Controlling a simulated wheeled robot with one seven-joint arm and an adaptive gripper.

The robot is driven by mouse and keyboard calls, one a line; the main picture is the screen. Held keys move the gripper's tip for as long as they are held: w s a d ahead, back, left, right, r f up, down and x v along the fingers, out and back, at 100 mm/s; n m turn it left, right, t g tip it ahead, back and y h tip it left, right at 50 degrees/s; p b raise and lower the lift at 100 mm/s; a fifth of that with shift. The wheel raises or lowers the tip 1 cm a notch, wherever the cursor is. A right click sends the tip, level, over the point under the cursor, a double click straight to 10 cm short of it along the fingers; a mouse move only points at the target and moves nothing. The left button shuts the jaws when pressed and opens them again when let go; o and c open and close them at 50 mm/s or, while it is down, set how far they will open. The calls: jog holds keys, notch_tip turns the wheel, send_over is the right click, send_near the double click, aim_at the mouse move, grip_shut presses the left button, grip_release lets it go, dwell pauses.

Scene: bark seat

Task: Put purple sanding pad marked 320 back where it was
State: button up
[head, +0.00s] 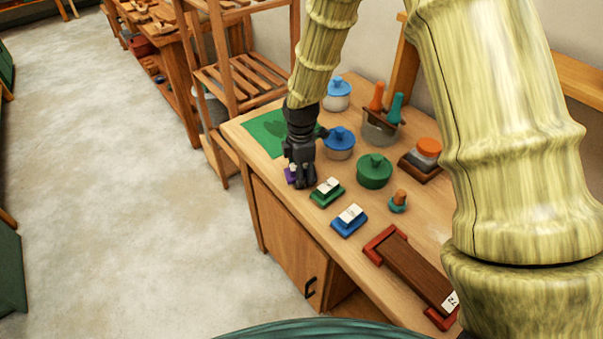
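A purple pad (291,176) lies at the front edge of the wooden workbench, mostly hidden behind my black gripper (303,184). Only a small purple patch shows to the left of the fingers, and no marking on it can be read. My gripper points down at the pad, its fingertips low near the bench top. Whether the fingers touch the pad or are closed on it cannot be told from this view.
A green pad (327,193) and a blue pad (349,220) with white labels lie to the right. A green sheet (266,133) lies behind left. Lidded pots, including a green one (374,172), stand behind. A red-ended brown block (413,272) lies front right.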

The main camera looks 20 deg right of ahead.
notch_tip(320, 180, up, 13)
jog(key=b, duration=0.2)
jog(key=shift+r, duration=0.15)
dwell(0.4)
